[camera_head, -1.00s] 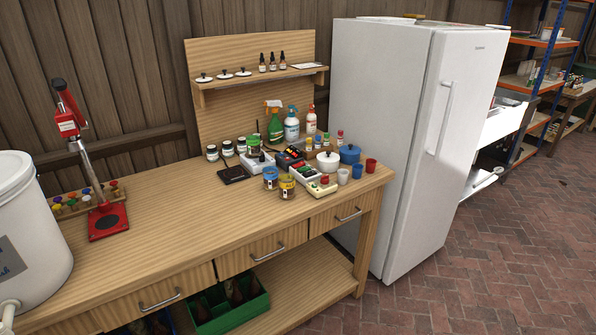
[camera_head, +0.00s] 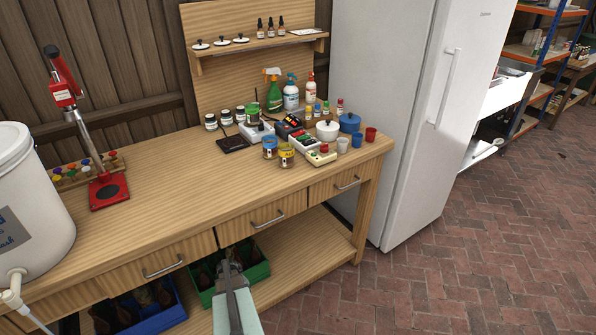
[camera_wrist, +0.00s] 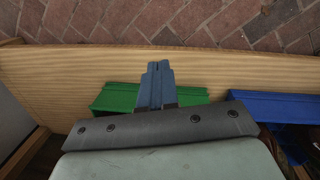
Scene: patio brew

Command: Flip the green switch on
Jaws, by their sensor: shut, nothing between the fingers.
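A dark switch unit (camera_head: 289,126) with red and small coloured parts lies among the items on the right part of the wooden workbench. Beside it is a pale unit (camera_head: 303,141) with dark, red and green parts. They are too small to tell which part is the green switch or how it is set. My gripper (camera_head: 228,264) shows at the bottom, in front of the bench and low, well apart from the units. Its fingers are together and empty. In the wrist view my gripper (camera_wrist: 157,72) points over the lower shelf; no switch shows there.
Jars (camera_head: 286,153), a cream box with a red button (camera_head: 320,155), a white pot (camera_head: 327,131), a blue pot (camera_head: 349,122) and cups crowd the units. Bottles stand behind. A green crate (camera_head: 258,271) and a blue crate (camera_head: 165,318) are under the bench (camera_head: 190,195). The bench's middle is clear.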

